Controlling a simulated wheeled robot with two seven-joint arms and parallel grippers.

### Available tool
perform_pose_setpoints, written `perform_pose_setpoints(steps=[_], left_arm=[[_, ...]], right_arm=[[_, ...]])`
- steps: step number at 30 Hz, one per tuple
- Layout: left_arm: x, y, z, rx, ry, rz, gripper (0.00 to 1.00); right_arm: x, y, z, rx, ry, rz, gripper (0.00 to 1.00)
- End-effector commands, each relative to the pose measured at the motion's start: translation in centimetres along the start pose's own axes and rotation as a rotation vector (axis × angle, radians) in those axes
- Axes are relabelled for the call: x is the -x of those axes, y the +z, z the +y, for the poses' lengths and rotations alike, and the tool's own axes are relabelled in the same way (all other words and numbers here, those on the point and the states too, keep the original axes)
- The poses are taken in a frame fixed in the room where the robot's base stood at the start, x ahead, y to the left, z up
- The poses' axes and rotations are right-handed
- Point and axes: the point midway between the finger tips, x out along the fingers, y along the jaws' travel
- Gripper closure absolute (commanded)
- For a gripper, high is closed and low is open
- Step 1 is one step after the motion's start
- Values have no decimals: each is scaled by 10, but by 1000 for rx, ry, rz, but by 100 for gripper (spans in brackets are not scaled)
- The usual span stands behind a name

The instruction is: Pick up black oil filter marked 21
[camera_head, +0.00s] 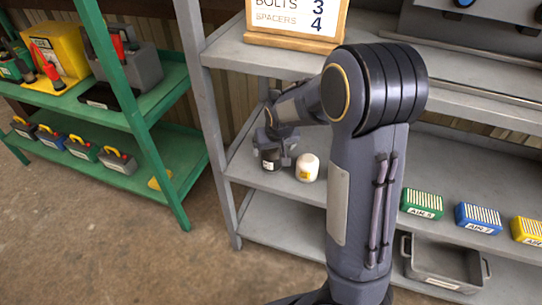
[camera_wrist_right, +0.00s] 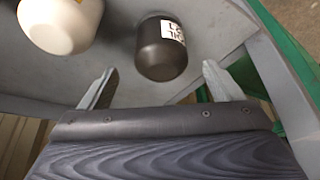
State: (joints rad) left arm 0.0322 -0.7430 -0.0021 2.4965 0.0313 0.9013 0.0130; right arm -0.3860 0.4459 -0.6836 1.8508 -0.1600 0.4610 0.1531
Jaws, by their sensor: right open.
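The black oil filter (camera_head: 270,160) stands on the middle grey shelf near its left end, partly hidden by my right gripper (camera_head: 280,146). In the right wrist view the black filter (camera_wrist_right: 160,52) is dark and rounded, with a white label seen upside down and only partly legible. My right gripper (camera_wrist_right: 160,72) is open, its two fingers on either side of the filter, with gaps to both; the filter lies at and just beyond the fingertips. My left gripper is not in view.
A white filter (camera_head: 308,168) stands close beside the black one. Green, blue and yellow air filters and a grey bin (camera_head: 445,262) are farther right on the grey rack. A green rack (camera_head: 150,110) with toolboxes stands left. A sign (camera_head: 296,18) sits above.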

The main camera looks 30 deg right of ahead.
Motion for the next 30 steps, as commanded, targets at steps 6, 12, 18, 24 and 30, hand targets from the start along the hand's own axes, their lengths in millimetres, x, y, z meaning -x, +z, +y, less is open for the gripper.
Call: perform_pose_setpoints(steps=[6,12,18,24,30], left_arm=[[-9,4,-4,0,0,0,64],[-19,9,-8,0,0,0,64],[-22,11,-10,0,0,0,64],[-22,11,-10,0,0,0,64],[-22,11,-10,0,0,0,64]], right_arm=[[-28,1,1,0,5,-2,14],[-58,1,-2,1,4,-3,14],[-76,0,-2,2,3,-2,14],[-76,-1,-2,1,2,-1,14],[-76,0,-2,1,2,-2,35]])
